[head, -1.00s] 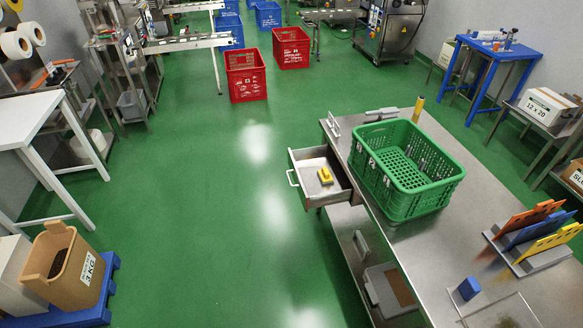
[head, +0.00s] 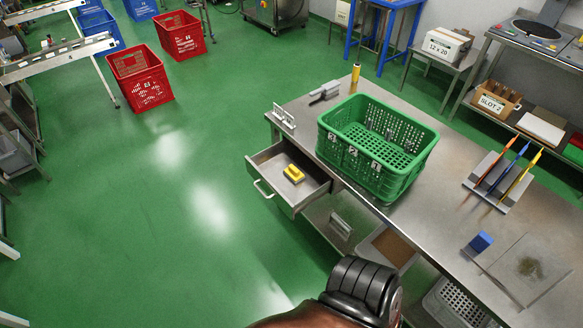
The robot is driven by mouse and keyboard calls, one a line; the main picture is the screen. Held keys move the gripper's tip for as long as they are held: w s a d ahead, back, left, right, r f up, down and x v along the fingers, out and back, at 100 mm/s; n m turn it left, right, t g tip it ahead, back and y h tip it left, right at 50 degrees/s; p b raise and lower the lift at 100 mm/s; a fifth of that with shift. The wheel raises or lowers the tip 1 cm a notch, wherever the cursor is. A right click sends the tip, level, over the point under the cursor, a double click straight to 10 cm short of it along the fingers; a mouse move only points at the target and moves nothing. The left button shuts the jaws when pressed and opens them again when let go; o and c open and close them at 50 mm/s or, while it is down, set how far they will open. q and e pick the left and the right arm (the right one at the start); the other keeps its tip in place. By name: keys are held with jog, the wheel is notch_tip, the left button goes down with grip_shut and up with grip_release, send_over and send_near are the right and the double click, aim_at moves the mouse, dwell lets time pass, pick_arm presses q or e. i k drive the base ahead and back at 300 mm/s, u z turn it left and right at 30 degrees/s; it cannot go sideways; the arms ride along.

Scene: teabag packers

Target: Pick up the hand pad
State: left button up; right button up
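A small yellow pad-like block with a raised grip (head: 293,173) lies in the open metal drawer (head: 312,187) at the left end of the steel table (head: 436,228). A small blue block (head: 481,242) stands on the table top beside a square plate with a dark powdery patch (head: 530,268). I cannot tell for sure from their looks which of the two is the hand pad. Neither of my grippers shows. Only a black ribbed part and a brown link of my own arm show at the bottom edge, in front of the table's lower shelf.
A green crate (head: 345,178) stands on the table behind the drawer. A rack (head: 473,192) with orange, blue and yellow tools is to its right. A yellow cylinder (head: 356,72) stands at the far table corner. Green floor (head: 130,235) left of the drawer is clear.

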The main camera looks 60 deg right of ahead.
aim_at(293, 173)
jog(key=z, duration=0.6)
jog(key=i, duration=0.8)
jog(key=z, duration=0.9)
